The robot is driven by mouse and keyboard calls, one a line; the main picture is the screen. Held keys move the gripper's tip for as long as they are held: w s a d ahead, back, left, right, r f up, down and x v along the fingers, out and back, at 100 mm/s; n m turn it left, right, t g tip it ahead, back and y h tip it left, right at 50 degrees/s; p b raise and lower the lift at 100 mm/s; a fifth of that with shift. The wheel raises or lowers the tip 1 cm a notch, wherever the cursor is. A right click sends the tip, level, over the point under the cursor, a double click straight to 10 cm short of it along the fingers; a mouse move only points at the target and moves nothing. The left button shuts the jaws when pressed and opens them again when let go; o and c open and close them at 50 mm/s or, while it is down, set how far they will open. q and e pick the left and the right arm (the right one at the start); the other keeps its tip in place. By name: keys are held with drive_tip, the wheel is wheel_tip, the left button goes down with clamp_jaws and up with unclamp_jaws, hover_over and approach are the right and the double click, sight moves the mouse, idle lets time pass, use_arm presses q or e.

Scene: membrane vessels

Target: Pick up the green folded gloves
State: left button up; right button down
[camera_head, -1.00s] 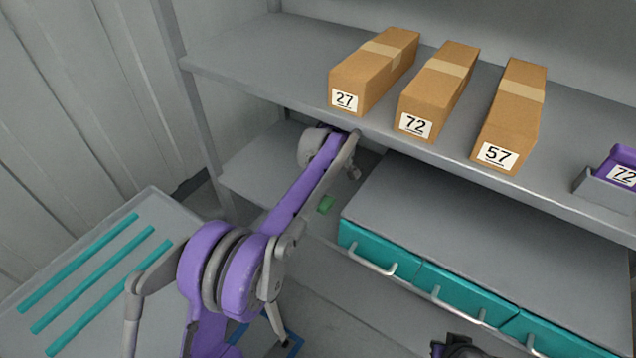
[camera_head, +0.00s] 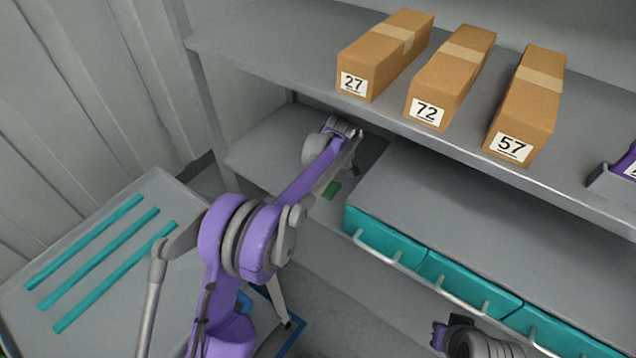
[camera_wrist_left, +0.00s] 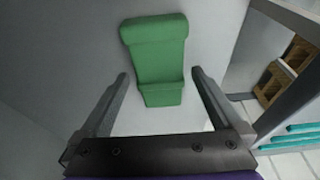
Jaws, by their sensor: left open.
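The green folded gloves (camera_wrist_left: 155,55) lie on a grey shelf surface in the left wrist view, with a thick fold at the far end and a band at the near end. In the head view only a small green part of them (camera_head: 331,190) shows beside my left forearm, on the lower shelf. My left gripper (camera_wrist_left: 160,75) is open, its two fingers apart. In the wrist picture the near end of the gloves appears between the fingertips, with nothing gripped. I cannot tell the height gap. My right gripper is not in view; part of my right arm shows at the bottom.
Numbered cardboard boxes (camera_head: 440,80) stand on the upper shelf (camera_head: 270,45), above and right of my left arm. Teal drawers (camera_head: 385,240) with handles are right of the gloves. A grey table (camera_head: 150,195) with teal strips (camera_head: 85,243) is at the left.

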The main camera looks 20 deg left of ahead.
use_arm(q)
drive_tip(key=c, duration=1.2)
drive_tip(key=shift+a+r, duration=0.1)
drive_tip(key=shift+r, duration=0.05)
